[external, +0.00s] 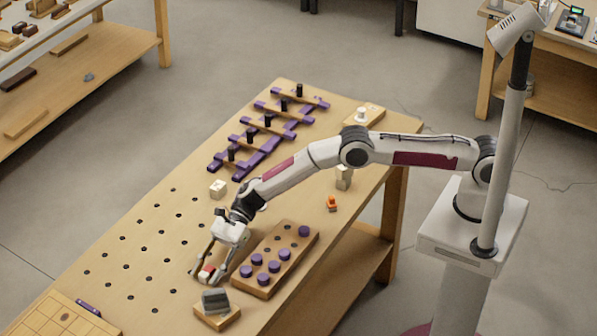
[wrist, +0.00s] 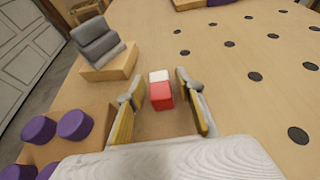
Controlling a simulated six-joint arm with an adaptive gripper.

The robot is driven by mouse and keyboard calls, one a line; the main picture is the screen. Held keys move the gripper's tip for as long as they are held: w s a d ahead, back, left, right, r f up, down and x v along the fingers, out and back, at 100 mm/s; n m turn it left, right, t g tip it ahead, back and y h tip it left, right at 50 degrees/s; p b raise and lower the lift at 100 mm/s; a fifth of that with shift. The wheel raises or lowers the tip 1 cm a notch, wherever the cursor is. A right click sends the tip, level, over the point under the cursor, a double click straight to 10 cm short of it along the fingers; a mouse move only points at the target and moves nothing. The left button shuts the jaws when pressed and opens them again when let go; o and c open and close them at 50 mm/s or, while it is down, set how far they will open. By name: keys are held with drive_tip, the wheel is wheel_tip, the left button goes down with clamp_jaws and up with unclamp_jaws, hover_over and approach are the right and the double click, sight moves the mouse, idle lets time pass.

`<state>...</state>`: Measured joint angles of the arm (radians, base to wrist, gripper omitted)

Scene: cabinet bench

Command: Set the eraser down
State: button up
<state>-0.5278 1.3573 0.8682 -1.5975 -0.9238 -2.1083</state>
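The eraser looks like a small red and white block (wrist: 161,91), red on the near part and white on the far part. It also shows low at the front of the bench in the external view (external: 207,271). My gripper (wrist: 162,100) is open, with one finger on each side of the block and a visible gap on both sides. In the external view my gripper (external: 208,274) points down close to the bench top. The block appears to rest on the wood, though its underside is hidden.
A grey stepped piece on a wooden block (external: 217,316) stands close by. A wooden board with purple round pegs (external: 303,258) lies beside my gripper. Purple-and-wood racks with black knobs (external: 262,140) stand farther back. Bench top with dark holes (external: 150,250) is mostly free.

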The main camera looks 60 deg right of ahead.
drive_tip(key=shift+d+r, duration=0.1)
drive_tip(key=shift+v, duration=5.95)
